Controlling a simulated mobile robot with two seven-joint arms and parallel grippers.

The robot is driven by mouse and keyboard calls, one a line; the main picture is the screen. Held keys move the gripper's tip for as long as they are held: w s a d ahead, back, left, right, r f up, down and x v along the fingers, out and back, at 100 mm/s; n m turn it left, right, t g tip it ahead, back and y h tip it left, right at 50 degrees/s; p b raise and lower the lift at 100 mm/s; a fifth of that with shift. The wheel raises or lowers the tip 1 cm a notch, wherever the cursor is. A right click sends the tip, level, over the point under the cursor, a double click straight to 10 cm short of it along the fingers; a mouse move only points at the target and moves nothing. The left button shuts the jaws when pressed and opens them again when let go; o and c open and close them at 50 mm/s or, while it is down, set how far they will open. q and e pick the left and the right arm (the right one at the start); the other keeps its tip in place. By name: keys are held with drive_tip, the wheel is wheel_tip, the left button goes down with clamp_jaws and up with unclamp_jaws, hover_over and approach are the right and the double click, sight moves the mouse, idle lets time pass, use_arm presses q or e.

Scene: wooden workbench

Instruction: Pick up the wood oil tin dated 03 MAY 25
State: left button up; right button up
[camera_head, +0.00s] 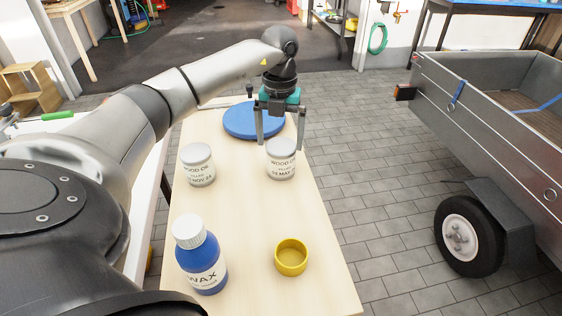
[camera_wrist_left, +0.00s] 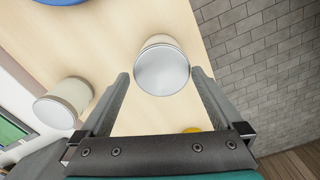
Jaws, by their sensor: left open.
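Two pale wood oil tins with grey lids stand upright on the workbench. The right tin (camera_head: 281,160) has a label that seems to read 03 MAY, its last part unclear. The left tin (camera_head: 198,166) seems to read NOV 24. My left gripper (camera_head: 281,143) is open, its two fingers above and to either side of the right tin's top. In the left wrist view the right tin (camera_wrist_left: 162,66) shows between and just beyond the open fingertips (camera_wrist_left: 160,75), and the other tin (camera_wrist_left: 62,102) lies outside the left finger. My right gripper is out of view.
A blue round disc (camera_head: 253,121) lies behind the tins on the bench (camera_head: 245,215). A blue wax bottle (camera_head: 201,258) and a yellow cup (camera_head: 291,257) stand nearer. The middle of the bench is clear. A metal trailer (camera_head: 490,120) stands to the right.

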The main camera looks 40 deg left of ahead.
sight(281, 146)
use_arm(q)
drive_tip(key=shift+d+f+b, duration=0.1)
drive_tip(key=shift+f+b, duration=0.6)
drive_tip(key=shift+f, duration=1.25)
drive_tip(key=shift+f+b, duration=0.6)
drive_tip(key=shift+f, duration=0.85)
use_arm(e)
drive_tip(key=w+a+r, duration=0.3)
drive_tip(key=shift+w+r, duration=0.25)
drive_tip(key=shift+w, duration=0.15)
use_arm(q)
drive_tip(key=shift+w+r, duration=0.1)
drive_tip(key=c, duration=1.5)
